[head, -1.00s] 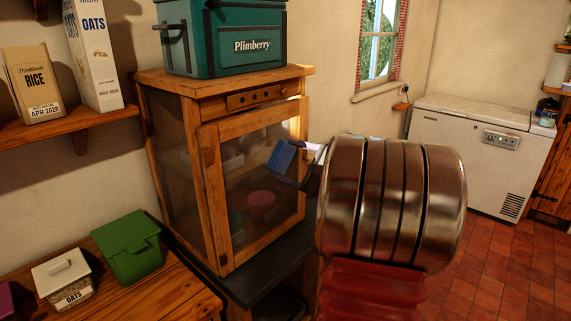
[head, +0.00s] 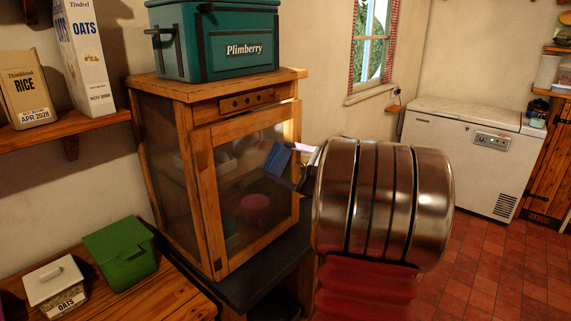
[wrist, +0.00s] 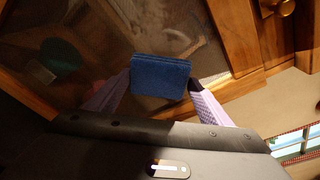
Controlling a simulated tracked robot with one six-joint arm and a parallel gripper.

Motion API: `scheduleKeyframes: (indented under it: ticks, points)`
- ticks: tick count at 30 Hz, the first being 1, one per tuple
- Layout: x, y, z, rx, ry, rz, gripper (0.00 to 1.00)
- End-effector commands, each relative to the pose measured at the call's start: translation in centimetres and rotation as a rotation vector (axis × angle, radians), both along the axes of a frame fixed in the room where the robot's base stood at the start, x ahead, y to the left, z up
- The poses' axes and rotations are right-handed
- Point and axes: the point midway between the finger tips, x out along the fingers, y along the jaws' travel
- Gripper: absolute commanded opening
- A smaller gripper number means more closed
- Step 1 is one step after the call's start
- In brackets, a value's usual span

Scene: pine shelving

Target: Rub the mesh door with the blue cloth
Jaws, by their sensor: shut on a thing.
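The mesh door (head: 240,190) is the wood-framed front of a pine cabinet. It looks closed or nearly so, and dim items show through the mesh. The blue cloth (head: 278,160) is a small folded pad in front of the door's right half. It also shows in the wrist view (wrist: 161,76), between the two pale fingers. My gripper (wrist: 160,84) is shut on the cloth. The cloth overlaps the mesh in both views, but I cannot tell whether it touches it. My arm hides the area right of the door in the head view.
A teal Plimberry box (head: 215,40) stands on the cabinet. The cabinet rests on a dark top (head: 255,280). A green bin (head: 120,250) and an oats jar (head: 55,287) are on the wooden counter at left. A white chest freezer (head: 465,150) stands at the back right, with open floor before it.

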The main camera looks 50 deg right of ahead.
Motion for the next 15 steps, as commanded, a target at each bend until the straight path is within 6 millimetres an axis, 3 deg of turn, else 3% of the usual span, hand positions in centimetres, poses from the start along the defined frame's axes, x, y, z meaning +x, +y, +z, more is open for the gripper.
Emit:
scheduleKeyframes:
  ticks: [15]
  points:
    - [-0.1, 3.1, 0.0, 0.0, 0.0, 0.001, 0.56]
